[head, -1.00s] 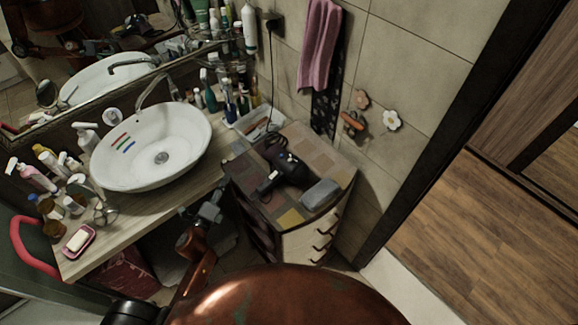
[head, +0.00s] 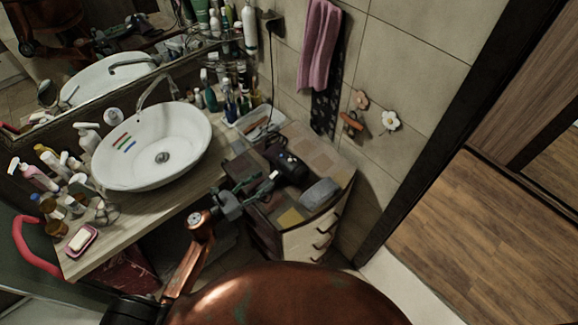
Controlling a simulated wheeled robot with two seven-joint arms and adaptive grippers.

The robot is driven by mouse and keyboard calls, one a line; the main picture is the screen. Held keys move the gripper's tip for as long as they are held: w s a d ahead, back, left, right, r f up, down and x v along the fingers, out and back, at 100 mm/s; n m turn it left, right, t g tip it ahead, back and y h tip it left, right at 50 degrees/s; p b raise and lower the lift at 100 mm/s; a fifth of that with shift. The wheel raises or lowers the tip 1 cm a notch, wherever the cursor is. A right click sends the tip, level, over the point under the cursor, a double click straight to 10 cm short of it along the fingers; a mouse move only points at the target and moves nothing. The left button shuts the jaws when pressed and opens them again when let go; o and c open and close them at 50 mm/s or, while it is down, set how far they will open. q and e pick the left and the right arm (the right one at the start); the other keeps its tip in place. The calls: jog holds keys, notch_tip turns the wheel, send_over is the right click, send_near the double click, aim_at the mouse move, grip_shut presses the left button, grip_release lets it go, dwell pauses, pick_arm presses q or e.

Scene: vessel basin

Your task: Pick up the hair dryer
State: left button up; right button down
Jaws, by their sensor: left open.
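The black hair dryer (head: 289,166) lies on the patchwork top of a small drawer cabinet (head: 312,152), right of the sink. Its cord runs up to a wall socket. My left gripper (head: 268,184) is open at the front left of the cabinet top, with its fingers near the dryer's handle end. The gripper partly covers the handle, and I cannot tell whether they touch. My right gripper is not in view.
A grey rounded object (head: 320,194) lies right of the dryer. A white tray (head: 254,122) stands behind it. The white sink (head: 150,148) and several bottles fill the counter at left. A pink towel (head: 319,45) hangs on the wall. Open floor lies at right.

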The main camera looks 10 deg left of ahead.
aim_at(271, 177)
pick_arm(q)
jog(key=p+x, duration=0.1)
jog(key=x, duration=0.3)
jog(key=shift+w+d+p, duration=0.1)
jog(key=shift+d+p, duration=0.2)
jog(key=shift+d, duration=0.05)
jog(key=shift+w+d+f, duration=0.1)
jog(key=shift+w+d, duration=0.05)
jog(key=shift+c, duration=0.4)
jog(key=c, duration=0.8)
grip_shut()
